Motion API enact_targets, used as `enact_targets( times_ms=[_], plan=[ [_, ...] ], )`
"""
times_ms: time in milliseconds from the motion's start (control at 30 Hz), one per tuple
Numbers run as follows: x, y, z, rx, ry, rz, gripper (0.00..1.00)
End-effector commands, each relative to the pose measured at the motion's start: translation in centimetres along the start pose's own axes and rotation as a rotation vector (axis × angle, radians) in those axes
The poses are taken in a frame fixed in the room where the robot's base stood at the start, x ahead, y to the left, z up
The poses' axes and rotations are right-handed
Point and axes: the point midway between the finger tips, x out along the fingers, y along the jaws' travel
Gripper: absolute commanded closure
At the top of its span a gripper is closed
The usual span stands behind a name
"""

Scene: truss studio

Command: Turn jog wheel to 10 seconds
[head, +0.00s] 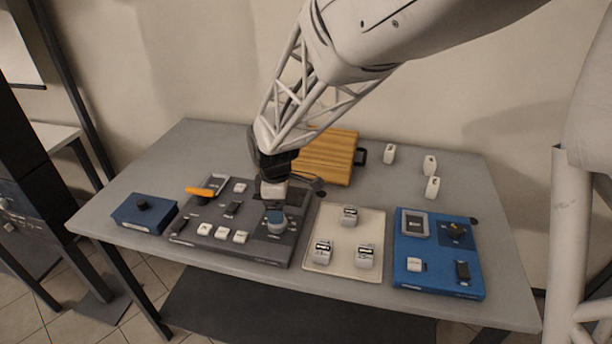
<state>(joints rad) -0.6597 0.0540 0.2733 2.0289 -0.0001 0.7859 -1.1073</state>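A dark grey control panel (258,250) lies at the left middle of the grey table. A round blue-grey knob (276,220) sits at its right side, which looks like the jog wheel. My gripper (275,205) points down right over this knob, at or just above it. The arm end hides part of the panel's upper right. The fingers are too small and dark to tell whether they are open or shut, or whether they touch the knob. Any seconds reading on the panel is too small to read.
The panel also carries white buttons (222,233), dark switches and an orange handle (199,191). A blue box (144,213) stands left. A cream tray (321,206) and blue panel (440,283) lie right. A wooden board (325,160) and white blocks (430,165) are behind.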

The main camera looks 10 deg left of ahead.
Motion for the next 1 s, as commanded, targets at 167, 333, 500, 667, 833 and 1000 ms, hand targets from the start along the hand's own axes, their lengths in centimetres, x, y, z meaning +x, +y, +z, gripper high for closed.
enact_targets(
  times_ms=[167, 333, 500, 667, 833, 1000],
  plan=[
    [2.2, 0.0, 0.0, 0.000, -0.001, -0.002, 0.20],
    [4.2, 0.0, 0.0, 0.000, 0.000, -0.001, 0.20],
    [5.3, 0.0, 0.0, 0.000, 0.000, 0.000, 0.20],
    [5.7, 0.0, 0.0, 0.000, 0.001, 0.001, 0.20],
    [5.7, 0.0, 0.0, 0.000, 0.000, 0.001, 0.20],
    [5.7, 0.0, 0.0, 0.000, 0.000, 0.001, 0.37]
  ],
)
